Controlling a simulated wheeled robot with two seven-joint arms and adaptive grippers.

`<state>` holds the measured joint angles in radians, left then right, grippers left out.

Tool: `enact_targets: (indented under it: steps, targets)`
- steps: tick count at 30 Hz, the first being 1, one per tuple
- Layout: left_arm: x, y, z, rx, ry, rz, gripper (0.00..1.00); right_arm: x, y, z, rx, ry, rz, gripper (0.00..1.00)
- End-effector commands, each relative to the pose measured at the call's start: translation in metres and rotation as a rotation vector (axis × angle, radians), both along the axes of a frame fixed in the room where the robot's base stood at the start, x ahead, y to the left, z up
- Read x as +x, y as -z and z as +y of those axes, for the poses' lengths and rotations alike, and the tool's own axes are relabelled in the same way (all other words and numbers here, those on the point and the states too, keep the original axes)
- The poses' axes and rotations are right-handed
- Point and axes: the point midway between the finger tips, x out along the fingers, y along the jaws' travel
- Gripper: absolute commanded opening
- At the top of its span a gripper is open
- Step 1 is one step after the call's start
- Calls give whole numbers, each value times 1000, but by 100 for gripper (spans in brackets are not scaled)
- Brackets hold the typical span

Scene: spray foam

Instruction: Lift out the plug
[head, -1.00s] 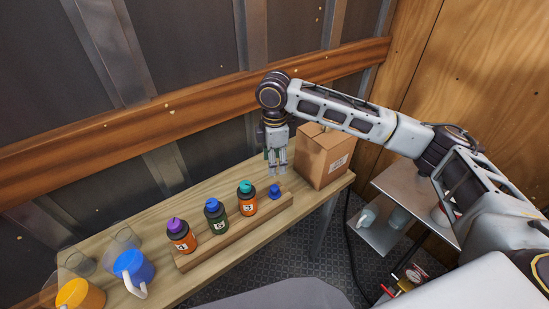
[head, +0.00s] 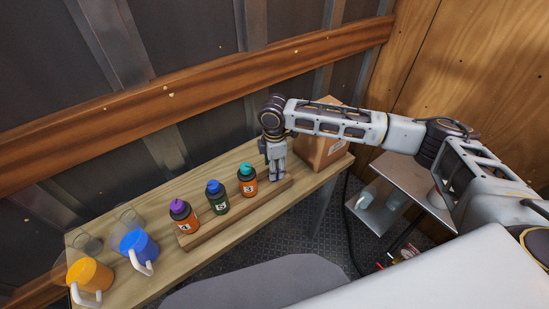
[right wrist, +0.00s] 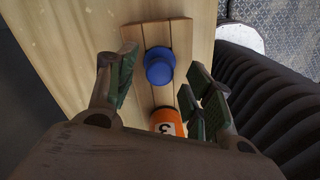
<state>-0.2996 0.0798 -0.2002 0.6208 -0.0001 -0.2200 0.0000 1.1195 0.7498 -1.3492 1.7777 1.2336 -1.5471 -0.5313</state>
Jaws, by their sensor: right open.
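The blue plug (right wrist: 159,66) sits upright in the end of the wooden rack (head: 228,222) on the bench. In the head view my right gripper hides it. My right gripper (head: 277,178) points down over that end of the rack, just beside the bottle labelled 3 (head: 248,182). In the right wrist view my right gripper (right wrist: 161,62) is open, with a finger on each side of the plug and a gap between them; I cannot tell whether either touches it. My left gripper is not in view.
A green-labelled bottle (head: 217,199) and a purple-capped bottle (head: 184,217) stand farther left in the rack. A cardboard box (head: 318,148) stands behind the gripper.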

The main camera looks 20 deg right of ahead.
Motion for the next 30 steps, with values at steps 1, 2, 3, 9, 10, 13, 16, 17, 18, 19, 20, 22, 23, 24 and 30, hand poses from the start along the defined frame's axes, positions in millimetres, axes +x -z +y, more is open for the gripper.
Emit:
enact_targets:
  steps: [1, 2, 3, 9, 10, 13, 16, 17, 18, 19, 20, 22, 23, 24, 30]
  targets:
    - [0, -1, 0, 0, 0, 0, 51, 0, 5, 0, 0, 0, 0, 52]
    - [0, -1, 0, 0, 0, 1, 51, 0, 7, 0, 0, 1, 0, 52]
    - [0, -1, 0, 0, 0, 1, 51, 0, 11, 0, 0, 0, 0, 52]
    - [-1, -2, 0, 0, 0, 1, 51, 0, 20, 0, 1, -1, -1, 52]
    - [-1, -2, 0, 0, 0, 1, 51, 0, 21, 0, 1, -1, -1, 52]
    - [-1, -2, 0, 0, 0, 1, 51, 0, 22, 0, 1, -1, -2, 52]
    - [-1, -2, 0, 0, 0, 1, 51, 0, 22, 0, 1, 0, -1, 52]
    - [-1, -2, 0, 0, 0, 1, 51, 0, 22, 0, 1, 0, -1, 52]
    - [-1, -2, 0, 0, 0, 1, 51, 0, 22, 0, 1, 0, -1, 52]
    - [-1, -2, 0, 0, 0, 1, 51, 0, 22, 0, 1, 0, -1, 52]
    - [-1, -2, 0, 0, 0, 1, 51, 0, 22, 0, 1, 0, -1, 48]
    - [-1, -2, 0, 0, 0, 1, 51, 0, 22, 0, 0, 0, -1, 39]
    - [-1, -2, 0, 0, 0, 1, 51, 0, 22, 0, 0, 0, -1, 35]
    - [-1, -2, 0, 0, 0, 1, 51, 0, 22, 0, 0, 0, -1, 30]
    - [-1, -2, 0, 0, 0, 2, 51, 0, 22, 0, 0, 0, -1, 4]
